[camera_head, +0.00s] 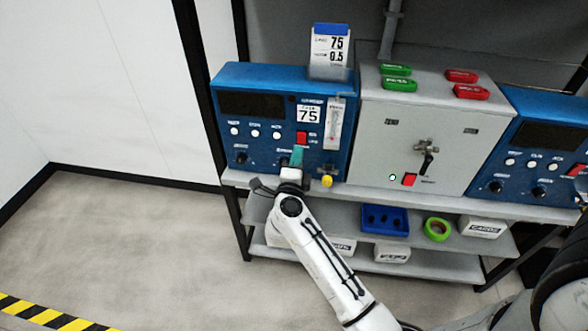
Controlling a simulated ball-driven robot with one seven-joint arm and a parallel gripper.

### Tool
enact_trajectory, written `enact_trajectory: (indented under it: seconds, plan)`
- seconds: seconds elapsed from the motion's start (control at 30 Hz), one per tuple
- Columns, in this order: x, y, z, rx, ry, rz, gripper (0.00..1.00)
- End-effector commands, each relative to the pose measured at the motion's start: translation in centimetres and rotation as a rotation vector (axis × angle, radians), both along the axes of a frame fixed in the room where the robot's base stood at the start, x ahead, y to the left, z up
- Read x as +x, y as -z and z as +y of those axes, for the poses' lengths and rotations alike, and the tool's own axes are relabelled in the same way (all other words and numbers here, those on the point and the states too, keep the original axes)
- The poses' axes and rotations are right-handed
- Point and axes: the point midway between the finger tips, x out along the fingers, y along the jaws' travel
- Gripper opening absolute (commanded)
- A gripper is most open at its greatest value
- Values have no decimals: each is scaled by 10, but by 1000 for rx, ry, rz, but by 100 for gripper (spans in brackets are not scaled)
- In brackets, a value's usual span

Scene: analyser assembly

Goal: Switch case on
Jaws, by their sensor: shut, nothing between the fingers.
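The blue case (265,105) stands at the left end of the bench. Its front has a dark display, a white label reading 75, several white buttons, dark knobs and a small gauge. A red switch (301,137) sits just below the 75 label; I cannot tell its position. My gripper (297,157) is in front of the lower right of this case, just below the red switch. It looks shut and empty. I cannot tell whether it touches the panel. My gripper and wrist hide part of the lower front.
Another blue unit (540,150) stands further right. A yellow knob (327,181) is close to my wrist. Shelves hold boxes below.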

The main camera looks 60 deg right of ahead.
Motion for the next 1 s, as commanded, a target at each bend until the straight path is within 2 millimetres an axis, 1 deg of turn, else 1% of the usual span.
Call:
enact_trajectory:
  seconds: [0.03, 0.1, 0.3, 0.43, 0.73, 0.9, 0.93, 1.0]
  plan:
    - [3, -2, -9, 0, 2, -1, 0]
    - [8, -3, -19, 0, 1, 0, 0]
    - [16, -5, -37, 0, 0, -1, 0]
    - [17, -5, -41, 0, -1, 0, 0]
    - [17, -5, -41, 0, -1, 0, 0]
    - [20, -13, -47, 1, 0, 1, 0]
    - [19, -8, -46, 0, 0, 1, 0]
    - [19, -8, -46, -1, 0, 0, 0]
